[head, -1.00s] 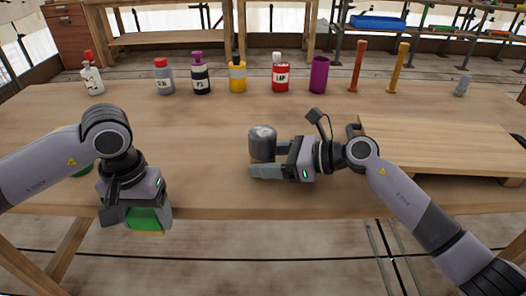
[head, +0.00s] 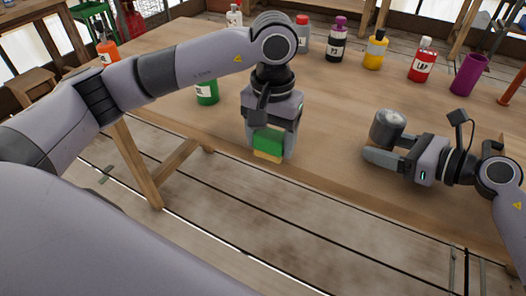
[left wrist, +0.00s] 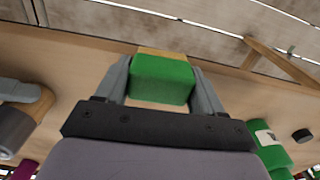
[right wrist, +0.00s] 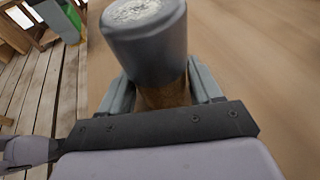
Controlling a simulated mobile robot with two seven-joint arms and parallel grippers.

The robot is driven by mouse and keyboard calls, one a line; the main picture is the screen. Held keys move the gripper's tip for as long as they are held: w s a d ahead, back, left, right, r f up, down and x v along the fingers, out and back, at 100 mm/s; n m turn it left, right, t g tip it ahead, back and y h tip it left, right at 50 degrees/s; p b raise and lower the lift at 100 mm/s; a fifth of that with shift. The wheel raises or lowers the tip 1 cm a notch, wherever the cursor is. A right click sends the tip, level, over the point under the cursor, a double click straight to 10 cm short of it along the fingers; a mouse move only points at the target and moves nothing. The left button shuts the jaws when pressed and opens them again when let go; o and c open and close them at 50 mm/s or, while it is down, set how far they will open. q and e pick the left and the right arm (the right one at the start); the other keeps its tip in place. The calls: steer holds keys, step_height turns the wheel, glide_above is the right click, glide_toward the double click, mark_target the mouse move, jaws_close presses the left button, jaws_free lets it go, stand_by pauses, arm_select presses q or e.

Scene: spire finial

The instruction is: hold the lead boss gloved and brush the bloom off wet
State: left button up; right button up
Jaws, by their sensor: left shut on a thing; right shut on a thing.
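The lead boss (head: 388,128) is a dark grey cylinder with a whitish, mottled top. My right gripper (head: 376,150) is shut on it, above the table. In the right wrist view the boss (right wrist: 147,45) stands up from a brown lower part (right wrist: 163,93) between the fingers. My left gripper (head: 268,150) is shut on a green block with a yellowish underside, perhaps the brush or a sponge (head: 268,143), at the table's front edge. The green block (left wrist: 162,78) also shows between the fingers in the left wrist view. I cannot make out bristles or a glove.
A green bottle (head: 207,92) stands on the table (head: 330,120) left of my left gripper. Several bottles, including a red one (head: 422,63), and a purple cup (head: 468,75) line the back. The tabletop between my grippers is clear.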

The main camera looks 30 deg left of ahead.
arm_select(q)
steer(key=w+d+r, duration=0.1)
steer(key=w, duration=0.1)
steer(key=w+d+r, duration=0.1)
steer(key=w+d, duration=0.1)
steer(key=w+d+r, duration=0.1)
steer(key=w+d, duration=0.1)
steer(key=shift+w+r, duration=0.3)
steer(key=w+d+r, duration=0.3)
steer(key=w+d, duration=0.1)
steer(key=d, duration=0.1)
step_height(320, 180, up, 7)
glide_above(393, 114)
steer(key=shift+s+a+f, duration=0.2)
steer(key=shift+a, duration=0.25)
steer(key=shift+s+d+r, duration=0.15)
steer(key=shift+d+r, duration=0.2)
steer(key=shift+f, duration=1.85)
steer(key=shift+f, duration=0.5)
steer(key=shift+d, duration=0.1)
steer(key=shift+w, duration=0.45)
